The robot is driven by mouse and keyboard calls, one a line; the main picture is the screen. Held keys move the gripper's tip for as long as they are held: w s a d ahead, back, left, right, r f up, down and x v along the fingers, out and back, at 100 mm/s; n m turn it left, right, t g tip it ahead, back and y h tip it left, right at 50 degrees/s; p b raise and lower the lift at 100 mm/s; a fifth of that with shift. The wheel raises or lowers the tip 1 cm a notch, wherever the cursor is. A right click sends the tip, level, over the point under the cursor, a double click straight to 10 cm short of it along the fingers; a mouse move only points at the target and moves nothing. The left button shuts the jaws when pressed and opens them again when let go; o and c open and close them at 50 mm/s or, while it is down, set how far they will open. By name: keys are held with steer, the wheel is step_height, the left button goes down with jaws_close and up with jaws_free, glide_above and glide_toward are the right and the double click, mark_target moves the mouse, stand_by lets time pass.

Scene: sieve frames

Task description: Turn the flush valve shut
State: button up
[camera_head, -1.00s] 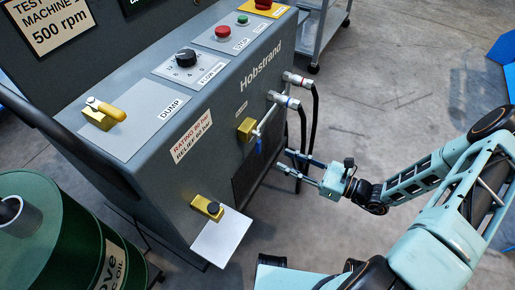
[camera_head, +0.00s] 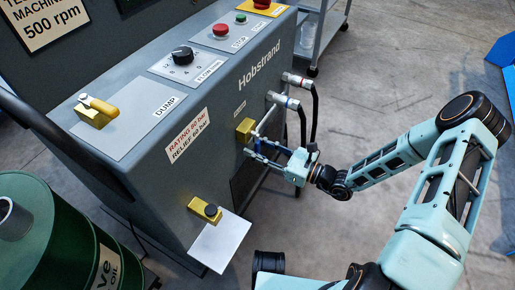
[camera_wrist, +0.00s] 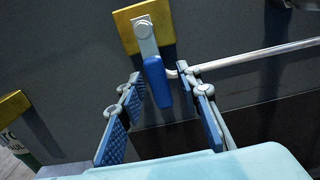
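The flush valve has a brass-yellow body (camera_head: 244,129) on the side of the grey machine, under a small label too small to read. In the wrist view its yellow body (camera_wrist: 126,35) carries a metal lever with a blue grip (camera_wrist: 157,84) hanging down, slightly tilted. My gripper (camera_head: 252,147) is at the valve, just below its body. In the wrist view my gripper (camera_wrist: 162,78) is open, with one finger left and one right of the blue grip. Gaps show on both sides, though contact by depth is hard to judge. In the head view the grip is mostly hidden by the fingers.
Hoses (camera_head: 314,105) hang from fittings right of the valve, and a metal pipe (camera_wrist: 255,54) runs rightward close to the right finger. A lower yellow valve (camera_head: 203,207) sits above a white plate (camera_head: 220,244). A green oil drum (camera_head: 60,240) stands left.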

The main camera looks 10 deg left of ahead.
jaws_close()
